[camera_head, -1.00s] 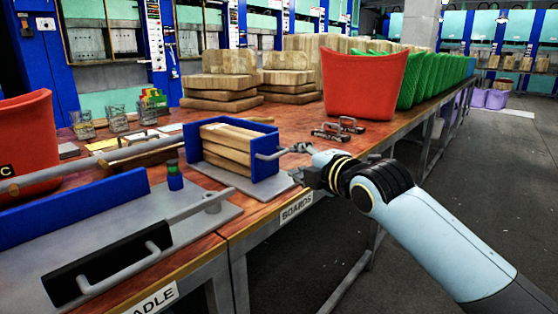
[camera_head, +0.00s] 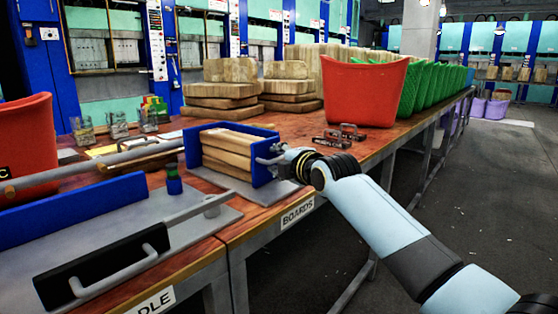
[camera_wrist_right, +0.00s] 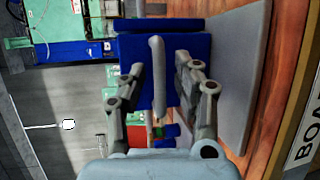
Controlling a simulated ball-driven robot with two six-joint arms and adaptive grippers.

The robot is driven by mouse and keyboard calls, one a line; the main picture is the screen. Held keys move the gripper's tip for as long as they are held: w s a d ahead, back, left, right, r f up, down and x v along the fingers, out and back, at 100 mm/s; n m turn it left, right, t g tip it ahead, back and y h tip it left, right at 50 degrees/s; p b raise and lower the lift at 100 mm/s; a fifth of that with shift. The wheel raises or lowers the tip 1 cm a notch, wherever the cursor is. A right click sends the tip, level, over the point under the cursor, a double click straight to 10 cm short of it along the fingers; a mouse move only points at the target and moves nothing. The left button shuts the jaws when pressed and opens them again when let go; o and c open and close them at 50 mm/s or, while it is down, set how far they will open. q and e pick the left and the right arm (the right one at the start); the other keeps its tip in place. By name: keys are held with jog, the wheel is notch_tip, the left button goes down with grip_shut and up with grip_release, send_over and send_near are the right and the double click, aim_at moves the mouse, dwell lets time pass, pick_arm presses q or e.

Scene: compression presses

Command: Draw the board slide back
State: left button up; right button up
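The board slide (camera_head: 264,176) is a blue-walled holder on a grey plate, with a stack of wooden boards (camera_head: 226,153) between its walls. A sign reading BOARDS (camera_head: 297,213) is on the table edge below it. My right gripper (camera_head: 270,155) is at the slide's right wall and hides much of its grey handle. In the right wrist view the handle (camera_wrist_right: 158,75) stands between the two spread fingers of my right gripper (camera_wrist_right: 157,82), in front of the blue wall (camera_wrist_right: 135,48). The fingers are open, with gaps beside the bar. My left gripper is out of view.
A grey plate with a black block and handle (camera_head: 105,268) lies at front left. A red bin (camera_head: 362,90) and small dark metal pieces (camera_head: 340,137) stand beyond the slide. Stacked wooden blocks (camera_head: 221,90) are behind. The aisle floor (camera_head: 470,190) at right is clear.

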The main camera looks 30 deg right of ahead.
grip_shut()
jog(key=shift+s+d+p, duration=0.2)
jog(key=shift+s+p, duration=0.1)
jog(key=s+d+p, duration=0.2)
jog(key=s+p, duration=0.1)
jog(key=s, duration=0.3)
jog(key=shift+d, duration=0.2)
jog(key=shift+f, duration=0.1)
